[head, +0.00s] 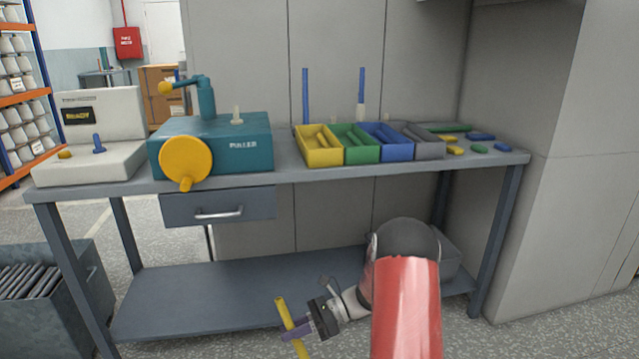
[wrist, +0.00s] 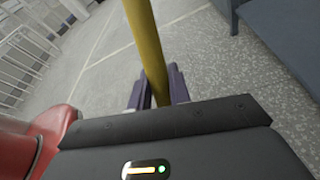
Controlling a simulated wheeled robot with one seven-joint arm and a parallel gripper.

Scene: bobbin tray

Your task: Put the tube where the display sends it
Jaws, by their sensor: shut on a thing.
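My gripper (head: 298,330) is shut on a yellow tube (head: 283,311) and holds it tilted in front of the table, below the tabletop. In the wrist view the tube (wrist: 146,40) stands between the two purple fingers (wrist: 155,90). The display (head: 78,115) is a dark panel with yellow letters on the white machine at the left; it seems to read READY, but it is small. On the tabletop, side by side, are a yellow bin (head: 319,158), a green bin (head: 361,155), a blue bin (head: 398,152) and a grey bin (head: 430,149), with tubes lying in several.
A teal puller (head: 235,158) with a yellow wheel stands left of the bins. Loose coloured pieces (head: 480,136) lie right of them. Two blue posts (head: 305,95) rise behind. A drawer (head: 218,207) hangs under the tabletop (head: 290,176). A crate (head: 50,300) stands at the lower left.

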